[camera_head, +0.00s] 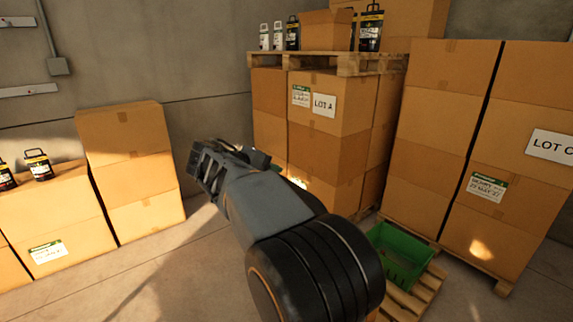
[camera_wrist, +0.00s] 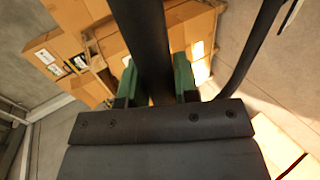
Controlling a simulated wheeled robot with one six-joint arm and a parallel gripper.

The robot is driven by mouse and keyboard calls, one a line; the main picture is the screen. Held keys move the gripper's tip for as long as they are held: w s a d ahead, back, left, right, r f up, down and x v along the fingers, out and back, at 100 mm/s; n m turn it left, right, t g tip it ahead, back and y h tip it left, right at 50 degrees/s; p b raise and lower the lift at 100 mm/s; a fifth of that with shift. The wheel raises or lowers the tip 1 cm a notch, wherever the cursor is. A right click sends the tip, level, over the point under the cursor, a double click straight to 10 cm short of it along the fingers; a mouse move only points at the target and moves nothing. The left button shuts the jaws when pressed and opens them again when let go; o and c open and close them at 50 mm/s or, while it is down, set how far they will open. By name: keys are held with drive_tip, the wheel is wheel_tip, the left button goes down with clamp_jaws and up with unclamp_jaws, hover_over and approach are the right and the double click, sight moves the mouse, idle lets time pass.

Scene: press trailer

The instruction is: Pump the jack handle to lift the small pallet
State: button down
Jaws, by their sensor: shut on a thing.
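In the wrist view my gripper (camera_wrist: 156,82) has its two green fingers on either side of a thick dark bar, which looks like the jack handle (camera_wrist: 146,35). The gripper is shut on this bar, which runs up and away from the palm. A thinner, curved dark bar (camera_wrist: 247,60) shows to the right. In the head view my arm hides most of the handle and the jack body. A small wooden pallet (camera_head: 424,291) with a green crate (camera_head: 401,266) on it shows at the lower right, partly behind my arm. I cannot tell whether this pallet is raised.
A tall stack of cartons marked LOT A (camera_head: 325,105) stands behind my arm, with a wooden pallet (camera_head: 330,62) and lanterns on top. More cartons (camera_head: 495,140) stand at the right. Lower cartons (camera_head: 130,165) stand at the left. Bare floor (camera_head: 180,265) lies between.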

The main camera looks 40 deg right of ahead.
drive_tip(key=s+d+r+p, duration=0.1)
drive_tip(key=d+p, duration=0.2)
drive_tip(key=d, duration=1.3)
drive_tip(key=shift+d+r, duration=0.35)
drive_tip(key=shift+d, duration=0.05)
drive_tip(key=w+a+f+b, duration=0.1)
drive_tip(key=a+f+b, duration=0.2)
drive_tip(key=a, duration=1)
drive_tip(key=w+a+f+b, duration=0.1)
drive_tip(key=a+f+b, duration=0.1)
drive_tip(key=a, duration=1)
drive_tip(key=w+a+f+b, duration=0.1)
drive_tip(key=a+f+b, duration=0.2)
drive_tip(key=a, duration=1)
drive_tip(key=s+d+r+p, duration=0.1)
drive_tip(key=d+r+p, duration=0.1)
drive_tip(key=d, duration=1)
drive_tip(key=s+d+r+p, duration=0.1)
drive_tip(key=d+r+p, duration=0.2)
drive_tip(key=d, duration=1)
drive_tip(key=s+d+r+p, duration=0.1)
drive_tip(key=d+r+p, duration=0.1)
drive_tip(key=d, duration=1.1)
drive_tip(key=shift+r+p, duration=0.4)
drive_tip(key=shift+r, duration=0.15)
